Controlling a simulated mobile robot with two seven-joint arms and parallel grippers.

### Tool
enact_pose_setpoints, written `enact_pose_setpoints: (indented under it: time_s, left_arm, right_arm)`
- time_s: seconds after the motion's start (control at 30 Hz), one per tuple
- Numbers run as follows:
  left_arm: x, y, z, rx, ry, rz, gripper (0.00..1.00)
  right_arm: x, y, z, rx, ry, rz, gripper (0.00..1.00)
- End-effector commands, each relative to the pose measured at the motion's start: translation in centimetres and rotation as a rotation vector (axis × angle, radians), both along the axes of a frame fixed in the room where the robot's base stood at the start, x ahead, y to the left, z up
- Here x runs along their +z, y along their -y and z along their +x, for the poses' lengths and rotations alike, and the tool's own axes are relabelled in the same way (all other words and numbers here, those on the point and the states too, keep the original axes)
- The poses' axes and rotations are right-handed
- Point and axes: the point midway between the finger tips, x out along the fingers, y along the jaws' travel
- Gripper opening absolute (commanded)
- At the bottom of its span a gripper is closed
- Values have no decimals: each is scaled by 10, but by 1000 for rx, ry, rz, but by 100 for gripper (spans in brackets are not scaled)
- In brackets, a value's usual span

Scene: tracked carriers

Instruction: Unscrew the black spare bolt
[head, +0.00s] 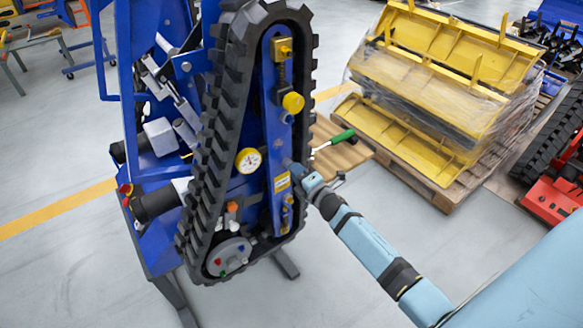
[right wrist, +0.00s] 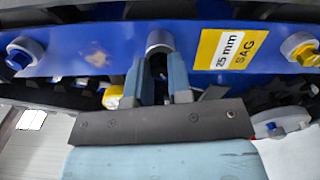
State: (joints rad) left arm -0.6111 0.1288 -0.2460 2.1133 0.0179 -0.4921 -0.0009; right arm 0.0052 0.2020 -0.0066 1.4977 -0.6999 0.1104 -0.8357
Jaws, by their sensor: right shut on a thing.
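A blue beam (head: 280,130) runs up the middle of the tracked carrier, inside its black track (head: 222,130). My right gripper (head: 300,178) reaches in from the right to the lower half of the beam. In the right wrist view its two fingers (right wrist: 159,82) are shut on a dark piece, the black spare bolt (right wrist: 158,66), seated at a round grey collar (right wrist: 159,42) on the beam (right wrist: 110,50). The fingers hide most of the bolt. In the head view the bolt is hidden by the gripper. My left gripper is not in view.
A green-handled tool (head: 342,137) lies on a wooden board (head: 345,157) behind the track. Yellow parts (head: 440,60) are stacked on a pallet.

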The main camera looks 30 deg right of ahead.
Motion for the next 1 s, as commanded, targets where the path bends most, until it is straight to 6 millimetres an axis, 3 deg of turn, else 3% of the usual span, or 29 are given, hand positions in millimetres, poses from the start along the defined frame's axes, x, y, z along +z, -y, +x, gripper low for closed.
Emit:
enact_pose_setpoints:
  time_s: [1.0]
  left_arm:
    - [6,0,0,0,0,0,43]
  right_arm:
    - [0,3,-32,0,0,2,0]
